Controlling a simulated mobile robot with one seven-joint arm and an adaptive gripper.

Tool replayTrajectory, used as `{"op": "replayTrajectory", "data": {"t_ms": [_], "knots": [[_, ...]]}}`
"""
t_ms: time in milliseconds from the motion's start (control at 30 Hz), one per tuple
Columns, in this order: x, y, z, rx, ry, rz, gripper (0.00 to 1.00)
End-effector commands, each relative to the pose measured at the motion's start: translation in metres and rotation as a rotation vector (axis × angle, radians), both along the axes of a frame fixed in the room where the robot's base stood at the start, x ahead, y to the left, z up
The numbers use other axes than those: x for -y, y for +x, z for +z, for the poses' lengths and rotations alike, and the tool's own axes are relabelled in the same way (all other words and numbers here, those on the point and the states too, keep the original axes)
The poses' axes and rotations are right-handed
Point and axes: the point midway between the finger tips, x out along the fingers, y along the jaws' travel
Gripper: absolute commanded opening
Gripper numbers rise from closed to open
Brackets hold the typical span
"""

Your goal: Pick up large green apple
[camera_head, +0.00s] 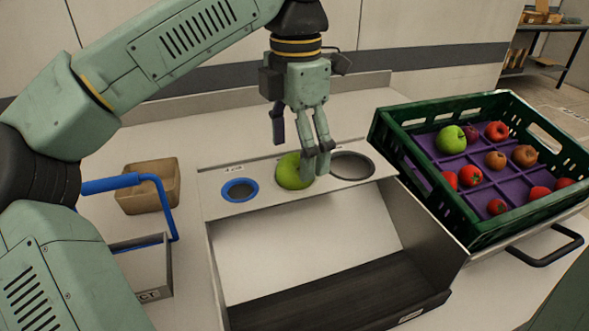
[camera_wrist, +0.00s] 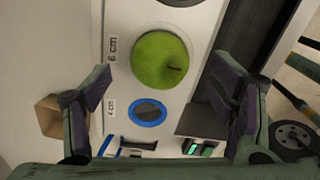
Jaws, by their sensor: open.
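A green apple (camera_head: 291,172) sits on the middle spot of the white sizing plate (camera_head: 215,203), between a blue-ringed hole (camera_head: 240,190) and a larger hole (camera_head: 352,166). In the wrist view the apple (camera_wrist: 161,60) lies beyond the fingers, near the "6 cm" label, with its stem visible. My gripper (camera_head: 300,140) points down above the apple, fingers apart and empty. One finger covers the apple's right edge in the head view. In the wrist view my gripper (camera_wrist: 158,95) has a finger on each side. Another green apple (camera_head: 450,140) lies in the crate.
A green crate (camera_head: 476,232) with purple dividers and several red and brownish fruits stands at right. A brown box (camera_head: 137,201) and a grey bin with a blue handle (camera_head: 145,268) stand at left. A sloped chute (camera_head: 300,245) is in front of the plate.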

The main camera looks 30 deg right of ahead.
Motion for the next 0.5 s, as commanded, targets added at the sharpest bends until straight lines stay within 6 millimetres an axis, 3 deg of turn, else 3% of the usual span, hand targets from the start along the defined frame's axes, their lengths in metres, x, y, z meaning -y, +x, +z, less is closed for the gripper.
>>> {"op": "replayTrajectory", "data": {"t_ms": [200,500], "knots": [[-0.001,-0.001,-0.025,-0.001,0.000,-0.001,0.77],[-0.001,-0.001,-0.028,0.000,-0.001,0.000,0.74]]}}
